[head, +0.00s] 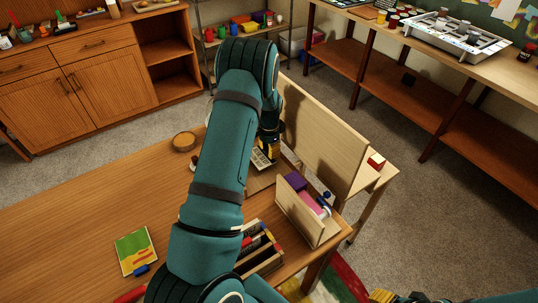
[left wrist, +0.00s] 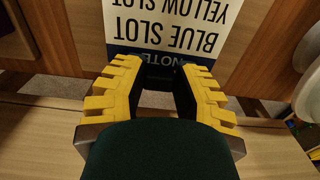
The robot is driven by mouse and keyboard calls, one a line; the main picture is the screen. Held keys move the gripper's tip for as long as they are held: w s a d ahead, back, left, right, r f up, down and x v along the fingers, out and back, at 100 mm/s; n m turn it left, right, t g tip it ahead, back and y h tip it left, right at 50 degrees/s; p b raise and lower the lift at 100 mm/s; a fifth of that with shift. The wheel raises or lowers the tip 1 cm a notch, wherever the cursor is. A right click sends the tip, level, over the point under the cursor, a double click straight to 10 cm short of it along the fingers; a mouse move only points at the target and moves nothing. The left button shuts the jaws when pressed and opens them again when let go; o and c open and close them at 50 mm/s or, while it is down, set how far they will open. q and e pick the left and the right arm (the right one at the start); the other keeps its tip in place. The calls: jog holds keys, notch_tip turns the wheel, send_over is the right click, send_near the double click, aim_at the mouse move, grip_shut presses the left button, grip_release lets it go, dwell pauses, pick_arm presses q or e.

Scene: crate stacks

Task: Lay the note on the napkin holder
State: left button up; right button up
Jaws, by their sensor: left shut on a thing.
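My left gripper (head: 268,150) is above the far part of the wooden table, shut on the note (head: 262,162). The note is a white card with a dark blue band. In the left wrist view the note (left wrist: 175,25) stands out beyond the yellow fingertips (left wrist: 157,68), its printed text upside down. A light wooden piece with upright panels (head: 300,211) stands right of the gripper, purple and pink things behind its front panel. I cannot tell for sure whether it is the napkin holder. My right gripper (head: 384,296) is barely in view at the bottom edge.
A tall wooden panel (head: 325,140) rises just right of the left gripper. A box of markers (head: 262,248) stands near the front edge. A round brown item (head: 184,142) and a green-yellow booklet (head: 135,251) lie on the table (head: 85,215). Its left part is mostly clear.

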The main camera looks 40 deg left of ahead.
pick_arm(q)
notch_tip(320, 180, down, 3)
jog(key=shift+r, duration=0.15)
jog(key=o, duration=0.9)
jog(key=shift+b, duration=0.3)
jog(key=shift+w+r, duration=0.1)
jog(key=shift+r, duration=0.2)
notch_tip(320, 180, up, 12)
jog(key=shift+f+p, duration=0.25)
jog(key=shift+p, duration=0.8)
